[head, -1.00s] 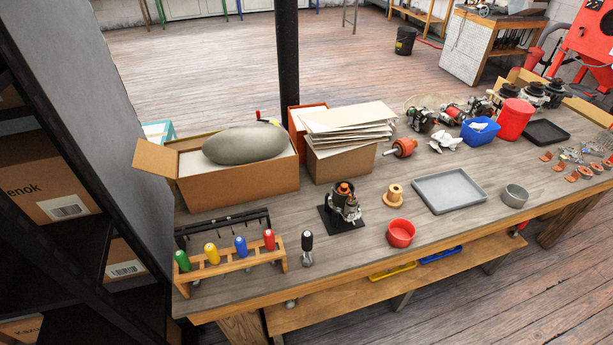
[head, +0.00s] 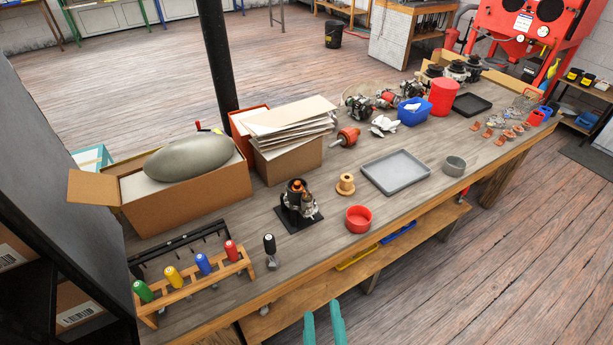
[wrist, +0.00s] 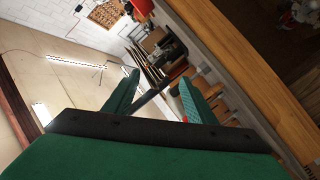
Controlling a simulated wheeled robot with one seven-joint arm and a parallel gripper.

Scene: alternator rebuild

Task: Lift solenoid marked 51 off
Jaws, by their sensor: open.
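No marking 51 is legible in any view, so I cannot tell which part is the solenoid. A metal unit with an orange-copper top (head: 297,200) stands upright on a black base plate (head: 290,224) near the middle of the workbench (head: 225,290). My gripper (head: 323,322) shows as two teal fingers at the bottom edge of the head view, in front of the bench and well apart from the unit. The fingers also show in the wrist view (wrist: 159,80), spread apart with nothing held between them.
A copper spool (head: 345,184), red bowl (head: 358,219), grey tray (head: 366,173) and grey cup (head: 454,166) lie right of the unit. A screwdriver rack (head: 195,284) stands left, cardboard boxes (head: 188,200) behind. A black post (head: 218,60) rises behind the bench.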

